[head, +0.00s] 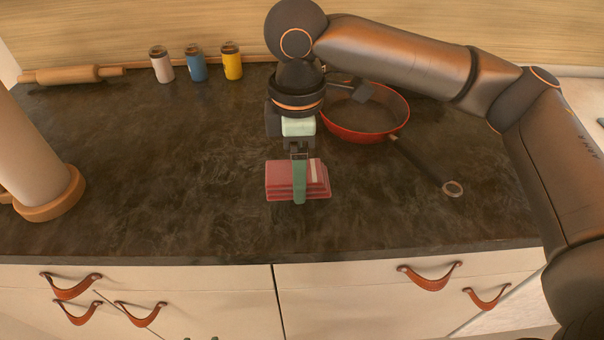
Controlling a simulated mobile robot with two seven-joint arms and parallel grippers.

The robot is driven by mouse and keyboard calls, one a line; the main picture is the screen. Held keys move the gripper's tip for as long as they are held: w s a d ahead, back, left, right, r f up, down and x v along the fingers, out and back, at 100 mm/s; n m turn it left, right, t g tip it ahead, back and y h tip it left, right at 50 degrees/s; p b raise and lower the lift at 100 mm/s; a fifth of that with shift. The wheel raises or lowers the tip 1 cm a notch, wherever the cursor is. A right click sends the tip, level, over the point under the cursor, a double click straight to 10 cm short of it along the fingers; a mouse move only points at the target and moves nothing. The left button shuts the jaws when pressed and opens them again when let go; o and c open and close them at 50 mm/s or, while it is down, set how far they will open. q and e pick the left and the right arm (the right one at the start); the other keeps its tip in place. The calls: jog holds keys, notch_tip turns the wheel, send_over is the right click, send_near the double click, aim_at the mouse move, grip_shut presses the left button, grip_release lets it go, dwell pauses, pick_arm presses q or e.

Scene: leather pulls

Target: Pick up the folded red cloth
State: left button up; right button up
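The folded red cloth (279,181) lies on the dark countertop near the middle of the head view, as a small layered stack with a pale strip on its right part. My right arm comes in from the right, and my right gripper (299,178) points down at the cloth. A green finger crosses the middle of the cloth's near side and hides part of it. The other finger is not clearly visible, so I cannot tell whether the gripper is closed on the cloth. The cloth appears to rest on the counter.
A red-rimmed pan (366,135) stands behind and right of the cloth, its dark handle (424,164) reaching toward the front right. White, blue and yellow canisters (195,64) and a rolling pin (72,75) line the back. A pale cylinder (36,150) stands left. The counter's left-middle is clear.

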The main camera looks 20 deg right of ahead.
aim_at(286, 186)
jog(key=a+r, duration=0.1)
jog(key=s+r, duration=0.1)
jog(key=r, duration=0.1)
jog(key=s+a+r, duration=0.1)
jog(key=shift+s+a+r+p, duration=0.2)
jog(key=shift+a+p, duration=0.1)
jog(key=shift+p, duration=0.1)
jog(key=s+a+r, duration=0.4)
jog(key=s+a, duration=0.2)
jog(key=shift+s+a+p, duration=0.25)
jog(key=shift+a+p, duration=0.05)
jog(key=shift+p, duration=0.15)
jog(key=shift+r, duration=0.1)
jog(key=o, duration=0.8)
jog(key=shift+c, duration=0.2)
jog(key=c, duration=0.6)
